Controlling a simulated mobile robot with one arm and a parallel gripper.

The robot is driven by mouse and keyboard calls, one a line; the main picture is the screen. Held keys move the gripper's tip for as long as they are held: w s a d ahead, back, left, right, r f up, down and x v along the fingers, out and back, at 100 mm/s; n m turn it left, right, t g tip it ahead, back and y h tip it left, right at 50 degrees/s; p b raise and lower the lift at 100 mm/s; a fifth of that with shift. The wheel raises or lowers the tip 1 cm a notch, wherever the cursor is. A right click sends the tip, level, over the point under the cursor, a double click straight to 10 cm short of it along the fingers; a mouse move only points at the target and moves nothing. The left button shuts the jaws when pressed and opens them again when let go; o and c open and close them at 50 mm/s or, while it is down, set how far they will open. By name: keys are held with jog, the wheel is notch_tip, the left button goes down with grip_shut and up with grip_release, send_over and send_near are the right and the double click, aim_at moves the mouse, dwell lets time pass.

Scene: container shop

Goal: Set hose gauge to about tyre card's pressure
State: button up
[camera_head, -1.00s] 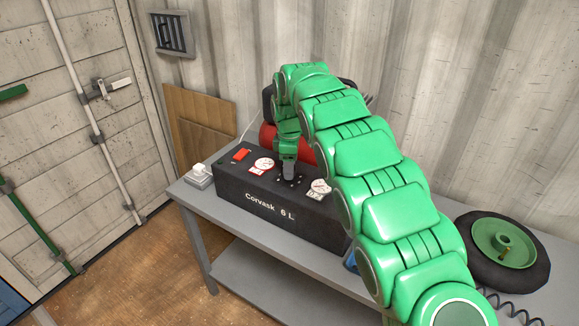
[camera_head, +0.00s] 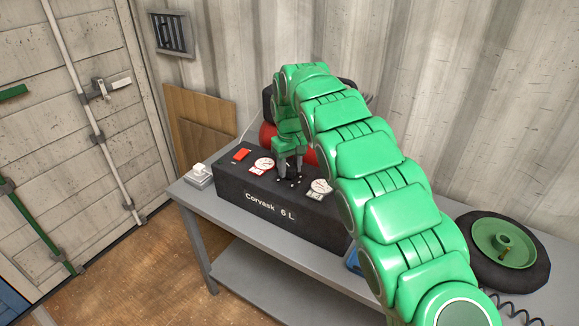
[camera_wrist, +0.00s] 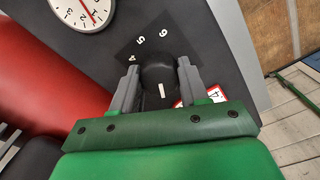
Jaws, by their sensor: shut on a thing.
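My gripper (camera_head: 289,178) is shut on a black knob on top of the compressor box; the knob (camera_wrist: 158,72) shows between the two fingers in the wrist view. The white mark on the knob points down in that view. Printed numbers 4, 5 and 6 show above the knob. The dark box (camera_head: 262,207) reads "Corvask 6 L". Two round white gauges sit on it, the left gauge (camera_head: 263,164) and the right gauge (camera_head: 321,186). A gauge (camera_wrist: 84,10) is cut off in the wrist view, with a red needle. I cannot identify the tyre card.
The box stands on a grey bench (camera_head: 228,221). A red switch (camera_head: 241,154) is on its top left, and a red tank (camera_head: 267,135) lies behind it. A tyre with a green hub (camera_head: 503,243) and a coiled black hose (camera_head: 512,308) are at the right.

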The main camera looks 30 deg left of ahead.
aim_at(289, 166)
jog(key=m, duration=0.6)
jog(key=shift+m, duration=0.3)
jog(key=m, duration=0.5)
jog(key=shift+m, duration=0.4)
jog(key=o, duration=1.1)
jog(key=shift+c, duration=0.2)
notch_tip(289, 166, up, 7)
jog(key=shift+f, duration=0.1)
jog(key=shift+r, duration=0.5)
